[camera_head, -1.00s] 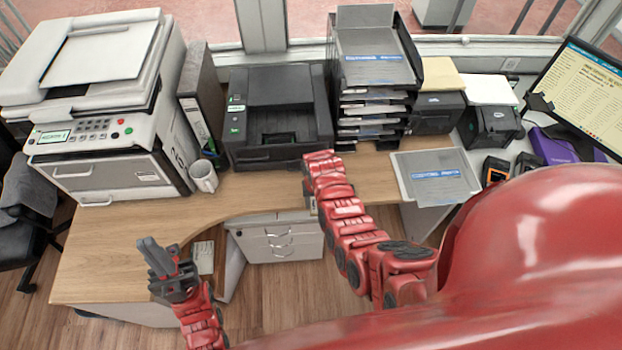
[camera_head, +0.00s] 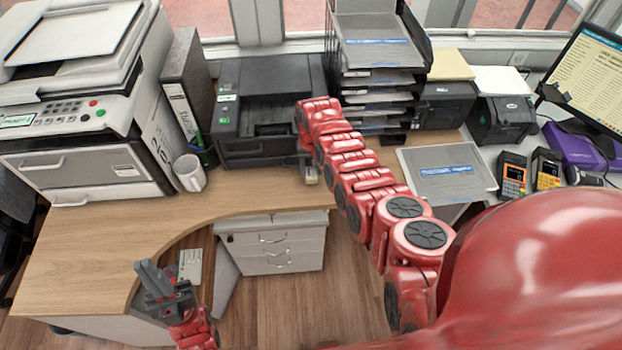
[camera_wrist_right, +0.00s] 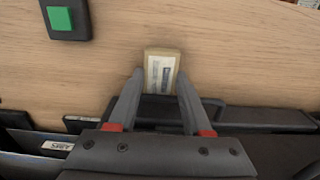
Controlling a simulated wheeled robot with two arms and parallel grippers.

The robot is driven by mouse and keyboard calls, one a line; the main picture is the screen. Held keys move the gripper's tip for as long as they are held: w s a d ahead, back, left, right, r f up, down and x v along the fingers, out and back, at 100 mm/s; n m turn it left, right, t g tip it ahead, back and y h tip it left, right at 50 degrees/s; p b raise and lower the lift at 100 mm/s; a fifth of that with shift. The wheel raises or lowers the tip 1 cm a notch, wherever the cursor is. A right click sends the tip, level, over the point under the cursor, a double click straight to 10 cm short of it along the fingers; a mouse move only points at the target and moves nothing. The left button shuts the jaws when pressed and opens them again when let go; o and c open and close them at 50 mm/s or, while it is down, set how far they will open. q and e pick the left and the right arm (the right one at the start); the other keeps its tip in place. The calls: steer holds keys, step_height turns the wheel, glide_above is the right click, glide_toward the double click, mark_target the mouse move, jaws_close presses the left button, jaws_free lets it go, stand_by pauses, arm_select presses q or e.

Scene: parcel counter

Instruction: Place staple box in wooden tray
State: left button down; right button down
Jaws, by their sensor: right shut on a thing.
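The staple box, a small tan box with a pale label (camera_wrist_right: 160,73), sits between the fingertips of my right gripper (camera_wrist_right: 158,84) in the right wrist view. The gripper is shut on it. In the head view the right gripper (camera_head: 308,168) is over the desk in front of the black printer, with a bit of the box showing below it. My left gripper (camera_head: 153,277) is at the desk's front left edge, with nothing seen in it; its finger gap is unclear. I see no wooden tray in either view.
A white copier (camera_head: 75,110), a binder (camera_head: 188,95), a white mug (camera_head: 190,172) and a black printer (camera_head: 268,105) line the back. A paper-tray stack (camera_head: 375,60) stands right of the printer. The desk's left front (camera_head: 100,245) is clear.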

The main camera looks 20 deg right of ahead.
steer(key=shift+w+f+b, duration=0.1)
steer(key=shift+f+b, duration=0.35)
steer(key=shift+f, duration=0.5)
steer(key=shift+c, duration=1.7)
jaws_free()
steer(key=shift+r, duration=0.1)
